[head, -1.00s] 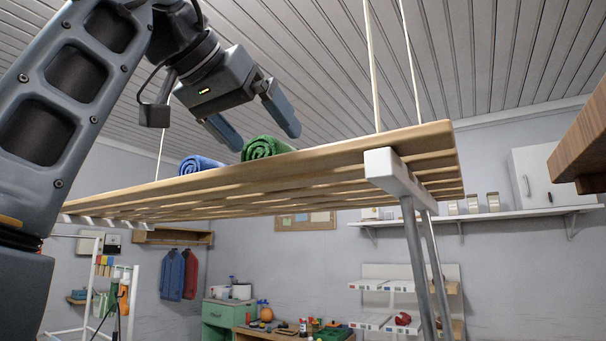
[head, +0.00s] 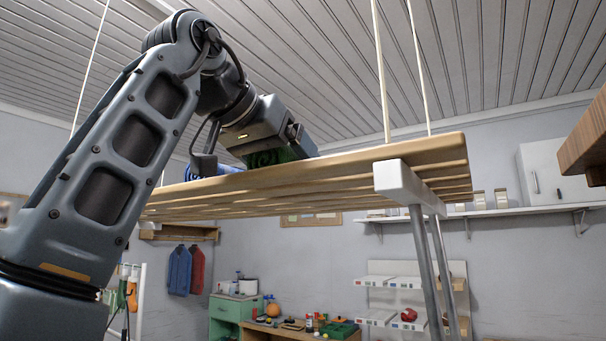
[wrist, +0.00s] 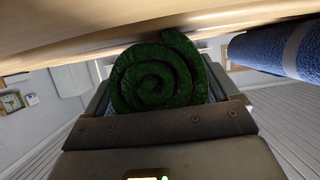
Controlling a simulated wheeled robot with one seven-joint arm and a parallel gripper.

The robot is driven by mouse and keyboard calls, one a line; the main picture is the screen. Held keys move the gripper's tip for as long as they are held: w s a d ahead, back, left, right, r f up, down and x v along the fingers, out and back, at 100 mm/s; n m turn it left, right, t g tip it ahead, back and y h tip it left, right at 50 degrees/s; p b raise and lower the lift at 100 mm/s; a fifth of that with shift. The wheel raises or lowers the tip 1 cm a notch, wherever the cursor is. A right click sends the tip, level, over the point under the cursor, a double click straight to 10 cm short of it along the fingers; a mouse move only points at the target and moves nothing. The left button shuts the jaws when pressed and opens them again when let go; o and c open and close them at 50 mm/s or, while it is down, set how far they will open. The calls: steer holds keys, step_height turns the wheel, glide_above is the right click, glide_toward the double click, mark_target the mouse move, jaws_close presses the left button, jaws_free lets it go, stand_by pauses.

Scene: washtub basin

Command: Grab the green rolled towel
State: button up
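The green rolled towel (head: 268,157) lies on the slatted wooden shelf (head: 420,150), its near side partly covered by my gripper (head: 285,153) in the head view. In the wrist view the towel's spiral end (wrist: 158,78) faces the camera. It sits between my two fingers (wrist: 160,95), one close on each side. I cannot tell whether they press on it. The fingertips are hidden behind the towel and the shelf edge.
A blue rolled towel (head: 200,170) lies just left of the green one; it also shows in the wrist view (wrist: 275,48). Ropes (head: 380,70) rise from the shelf. A wooden edge (head: 585,145) juts in at the right.

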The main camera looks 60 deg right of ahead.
steer(key=c, duration=0.6)
steer(key=shift+r, duration=0.2)
